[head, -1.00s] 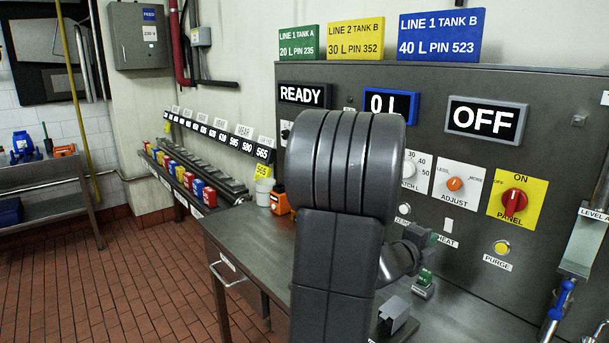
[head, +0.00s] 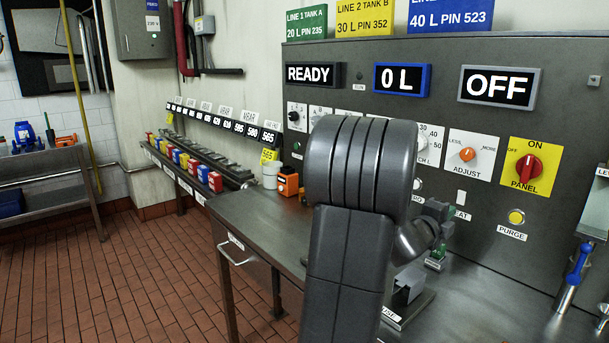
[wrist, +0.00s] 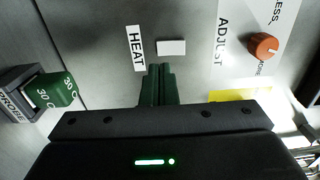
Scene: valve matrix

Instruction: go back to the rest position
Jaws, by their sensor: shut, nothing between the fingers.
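My gripper (wrist: 158,85) shows in the wrist view as two green fingers pressed together, with nothing between them. They point at the grey panel face, near the HEAT label (wrist: 137,48) and a small blank white plate (wrist: 171,47). In the head view my gripper (head: 443,225) is small and partly hidden behind my grey arm, in front of the panel (head: 560,130) and above the bench. The arm is bent, with its large rounded joint in the middle of the view.
A green 30 C block (wrist: 55,90) sits by a PROBE holder at the wrist view's left. The orange ADJUST knob (head: 467,154), red PANEL switch (head: 528,168) and yellow PURGE button (head: 516,216) are on the panel. An orange box (head: 288,182) stands on the bench (head: 255,215). Floor at left is clear.

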